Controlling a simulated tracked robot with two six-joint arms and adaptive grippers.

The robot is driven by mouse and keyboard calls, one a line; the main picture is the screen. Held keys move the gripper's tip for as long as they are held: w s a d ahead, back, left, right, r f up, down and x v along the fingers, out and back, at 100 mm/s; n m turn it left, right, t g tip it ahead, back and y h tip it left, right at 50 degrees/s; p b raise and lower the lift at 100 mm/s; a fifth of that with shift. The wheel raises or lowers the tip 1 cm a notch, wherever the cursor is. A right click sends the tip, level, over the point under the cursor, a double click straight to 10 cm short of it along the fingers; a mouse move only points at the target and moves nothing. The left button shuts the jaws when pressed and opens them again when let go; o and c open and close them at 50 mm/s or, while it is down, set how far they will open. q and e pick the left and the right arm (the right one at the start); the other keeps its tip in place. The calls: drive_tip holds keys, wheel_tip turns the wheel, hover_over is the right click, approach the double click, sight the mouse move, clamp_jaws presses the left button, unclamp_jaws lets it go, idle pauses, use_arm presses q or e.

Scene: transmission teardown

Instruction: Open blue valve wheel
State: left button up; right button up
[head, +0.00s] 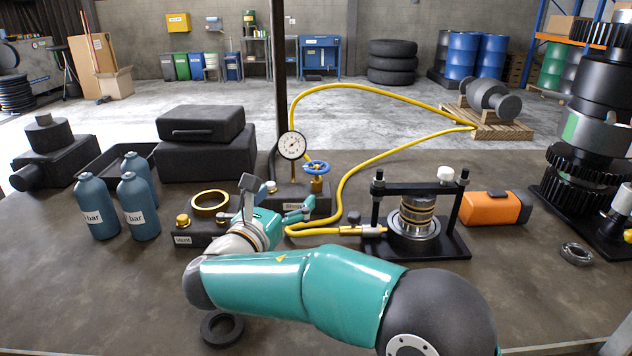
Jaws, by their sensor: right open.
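The blue valve wheel (317,167) sits on a brass stem above a dark block labelled in white, right of a round white pressure gauge (292,145). My right gripper (277,198) is open in front of and left of the wheel, lower than it. Its fingers appear apart from the wheel, though the exact gap in depth cannot be told. The gripper and teal arm hide part of the block. My left gripper is out of view.
A yellow hose (352,180) runs from the valve block to a press frame (415,188). A block labelled "Vent" (200,238) with a brass ring (210,203) stands left of the gripper. Blue bottles (140,215) stand further left. A black ring (222,329) lies in front.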

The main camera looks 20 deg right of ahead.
drive_tip(key=f, duration=0.1)
drive_tip(key=p, duration=0.3)
approach(322, 162)
drive_tip(key=x, duration=0.8)
drive_tip(key=shift+w+f, duration=0.3)
drive_tip(key=shift+w, duration=0.15)
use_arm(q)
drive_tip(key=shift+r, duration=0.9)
